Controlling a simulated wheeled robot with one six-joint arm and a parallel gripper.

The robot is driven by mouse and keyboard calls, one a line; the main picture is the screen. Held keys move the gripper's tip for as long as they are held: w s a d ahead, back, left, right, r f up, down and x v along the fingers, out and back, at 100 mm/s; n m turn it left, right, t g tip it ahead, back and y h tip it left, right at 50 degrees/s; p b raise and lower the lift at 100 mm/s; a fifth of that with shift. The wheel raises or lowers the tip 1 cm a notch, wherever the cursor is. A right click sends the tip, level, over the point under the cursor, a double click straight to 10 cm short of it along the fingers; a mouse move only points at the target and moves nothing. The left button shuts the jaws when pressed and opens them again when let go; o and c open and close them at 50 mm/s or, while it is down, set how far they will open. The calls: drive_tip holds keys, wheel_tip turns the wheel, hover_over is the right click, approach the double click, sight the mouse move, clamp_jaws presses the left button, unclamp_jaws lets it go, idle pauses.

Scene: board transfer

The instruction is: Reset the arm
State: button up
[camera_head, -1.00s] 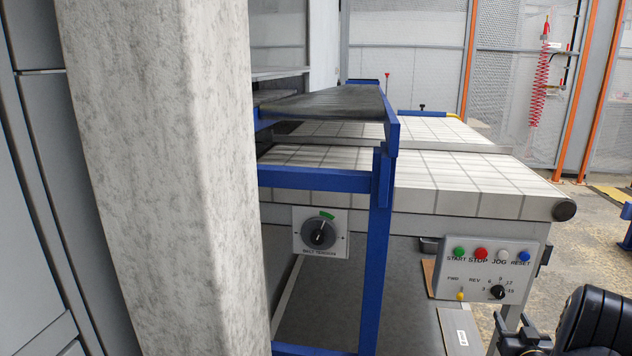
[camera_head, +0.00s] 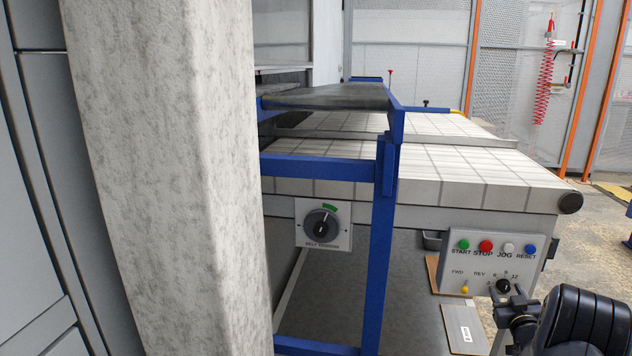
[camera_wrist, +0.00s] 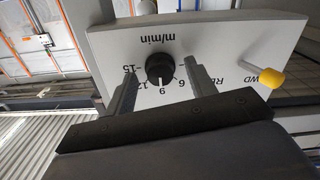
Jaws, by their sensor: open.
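My gripper (camera_head: 513,308) is at the lower right of the head view, in front of the conveyor's control panel (camera_head: 460,272). In the wrist view my gripper (camera_wrist: 160,82) has its two fingers apart, one on each side of the black speed knob (camera_wrist: 160,69) in the picture. I cannot tell whether they touch it. The yellow-tipped FWD/REV lever (camera_wrist: 270,77) is to the right of the fingers. The knob (camera_head: 503,287) is partly covered by my gripper in the head view. Green, red, white and blue buttons (camera_head: 497,247) line the panel's top.
A tiled conveyor (camera_head: 480,180) stands above the panel. A blue frame (camera_head: 376,240) with a belt tension dial (camera_head: 322,226) is left of it. A pale concrete pillar (camera_head: 165,180) fills the left. Open floor (camera_head: 600,235) lies to the right.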

drive_tip(key=n+b, duration=0.1)
drive_tip(key=n, duration=0.7)
drive_tip(key=shift+b, duration=0.3)
drive_tip(key=n, duration=0.4)
drive_tip(key=shift+n+p, duration=0.45)
drive_tip(key=shift+n, duration=1.15)
drive_tip(key=shift+r, duration=0.15)
